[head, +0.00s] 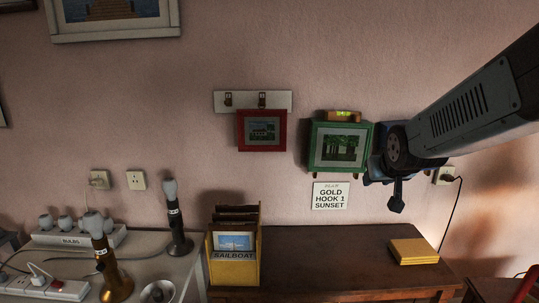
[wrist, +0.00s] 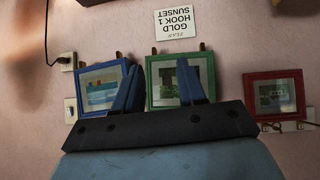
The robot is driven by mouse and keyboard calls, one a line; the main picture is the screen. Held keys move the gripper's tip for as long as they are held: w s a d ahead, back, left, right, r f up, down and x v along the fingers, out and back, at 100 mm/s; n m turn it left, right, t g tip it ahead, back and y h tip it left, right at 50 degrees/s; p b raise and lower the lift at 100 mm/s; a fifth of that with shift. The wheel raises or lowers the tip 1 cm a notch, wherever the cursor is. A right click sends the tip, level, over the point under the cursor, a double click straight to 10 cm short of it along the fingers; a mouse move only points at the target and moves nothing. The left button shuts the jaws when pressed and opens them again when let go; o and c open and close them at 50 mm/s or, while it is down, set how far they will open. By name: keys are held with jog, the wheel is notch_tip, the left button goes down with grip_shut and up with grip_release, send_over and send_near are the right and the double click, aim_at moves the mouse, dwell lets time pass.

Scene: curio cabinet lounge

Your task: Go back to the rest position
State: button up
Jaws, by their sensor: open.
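My gripper (wrist: 158,64) shows in the wrist view with its two blue fingers apart and nothing between them. That view is upside down. Behind the fingers, a blue-framed picture (wrist: 93,92) and a green-framed picture (wrist: 163,73) hang on the wall, partly covered. In the head view my arm's end is at the right, beside the green frame (head: 314,150). It hides most of the blue frame, and the fingers cannot be made out clearly there.
A red-framed picture (head: 262,131) hangs on a white hook rail (head: 281,102). A white sign (head: 330,196) reads GOLD HOOK 1 SUNSET. Below stand a yellow SAILBOAT box (head: 234,271), a wooden table (head: 330,260) with a yellow block (head: 413,251), and lamps at left. A cord hangs at right.

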jog(key=s+a+r+g, duration=0.1)
jog(key=s+g, duration=0.1)
jog(key=s, duration=0.7)
jog(key=s+a+r+g+y, duration=0.1)
jog(key=s+a+r+g, duration=0.1)
jog(key=s, duration=0.7)
jog(key=shift+s+a, duration=0.2)
jog(key=shift+r, duration=0.1)
dwell(0.4)
jog(key=w+d+f+t, duration=0.3)
jog(key=w, duration=0.8)
jog(key=w+d+f+t+h, duration=0.1)
jog(key=w+d+f+t, duration=0.2)
jog(key=w, duration=0.8)
jog(key=w+d+f+t, duration=0.2)
jog(key=w+f+t, duration=0.15)
jog(key=w, duration=0.75)
jog(key=w+d+f+t+y, duration=0.1)
jog(key=w+d+f+t, duration=0.2)
jog(key=f, duration=0.5)
jog(key=w+a, duration=0.1)
jog(key=w, duration=1.3)
jog(key=shift+w+a, duration=0.25)
jog(key=shift+w, duration=0.15)
jog(key=shift+f, duration=0.1)
